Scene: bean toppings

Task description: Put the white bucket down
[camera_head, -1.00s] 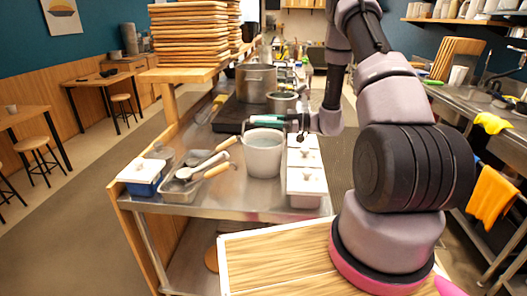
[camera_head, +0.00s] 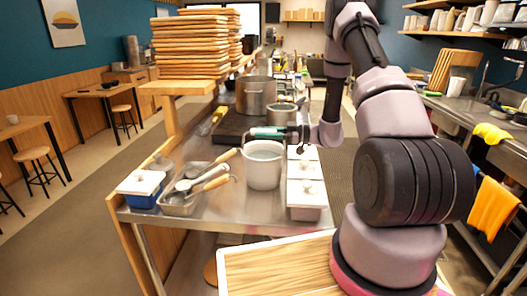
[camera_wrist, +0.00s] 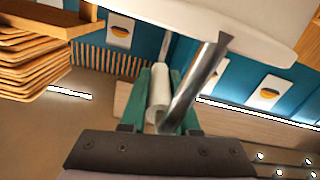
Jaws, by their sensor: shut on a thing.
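The white bucket (camera_head: 263,168) is upright over the steel counter (camera_head: 235,208), between the utensil tray and the white-lidded containers. I cannot tell whether its base touches the counter. My gripper (camera_head: 258,132) is at the bucket's rim, reaching in from the right. In the wrist view, the green fingers (camera_wrist: 163,100) are shut on the white grip of the bucket's handle (camera_wrist: 160,85). A metal bar runs beside it, and the bucket's pale wall (camera_wrist: 225,18) fills the top of that view.
A metal tray with utensils (camera_head: 190,190) and a blue container with a white lid (camera_head: 141,188) stand left of the bucket. White-lidded containers (camera_head: 306,188) are close on its right. Steel pots (camera_head: 255,95) and a dark cooktop (camera_head: 232,127) lie behind. Bare counter shows in front.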

